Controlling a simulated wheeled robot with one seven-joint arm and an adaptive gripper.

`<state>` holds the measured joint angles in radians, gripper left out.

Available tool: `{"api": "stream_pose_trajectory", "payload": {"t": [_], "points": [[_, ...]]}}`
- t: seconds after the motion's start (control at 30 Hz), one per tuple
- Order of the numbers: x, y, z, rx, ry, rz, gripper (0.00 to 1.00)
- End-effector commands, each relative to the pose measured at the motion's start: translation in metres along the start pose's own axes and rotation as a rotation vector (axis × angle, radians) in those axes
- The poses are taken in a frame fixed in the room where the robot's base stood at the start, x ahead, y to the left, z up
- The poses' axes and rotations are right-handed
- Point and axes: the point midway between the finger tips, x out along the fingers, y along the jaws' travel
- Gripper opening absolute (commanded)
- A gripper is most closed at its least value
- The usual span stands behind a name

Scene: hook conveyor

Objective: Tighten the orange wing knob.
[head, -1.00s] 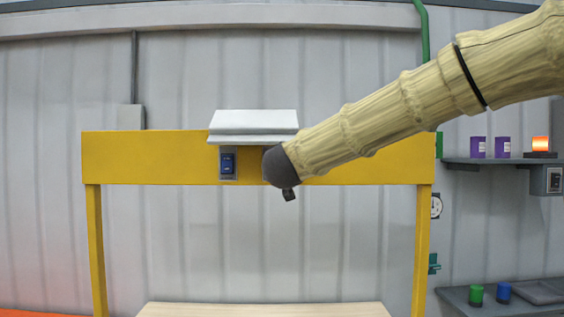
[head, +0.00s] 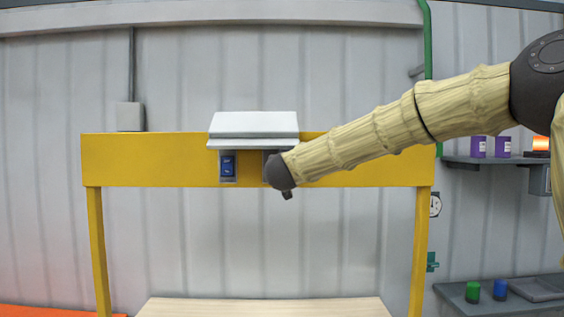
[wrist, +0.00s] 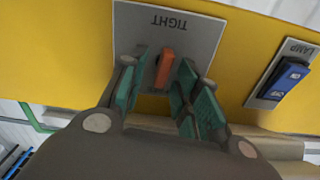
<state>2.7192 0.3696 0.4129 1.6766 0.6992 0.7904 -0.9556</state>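The orange wing knob (wrist: 165,68) stands on a grey plate (wrist: 205,35) marked TIGHT, which appears upside down in the wrist view. My gripper (wrist: 160,88) is open, with its green-padded fingers on either side of the knob. A gap shows between the knob and each finger, and I see no contact. In the head view my gripper (head: 287,194) is a small dark shape at the yellow beam (head: 150,160), under the right end of a grey hood. My arm's end hides the knob there.
A blue rocker switch (wrist: 282,82) on a plate marked LAMP sits beside the knob plate; it also shows in the head view (head: 228,165). The grey hood (head: 253,127) juts out above both plates. A pale tabletop (head: 260,307) lies below the beam.

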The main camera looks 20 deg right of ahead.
Motion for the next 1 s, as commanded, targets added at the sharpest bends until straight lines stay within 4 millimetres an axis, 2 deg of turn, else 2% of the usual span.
{"api": "stream_pose_trajectory", "payload": {"t": [0.37, 0.53, 0.57, 1.0], "points": [[0.0037, 0.0, -0.0003, 0.0, 0.001, 0.0, 0.32], [0.0036, -0.0001, -0.0003, 0.0, 0.001, 0.0, 0.03], [0.0036, 0.0, -0.0003, 0.0, 0.001, 0.0, 0.0], [0.0037, 0.0008, 0.0017, 0.05, 0.0, 0.0, 0.0]]}}
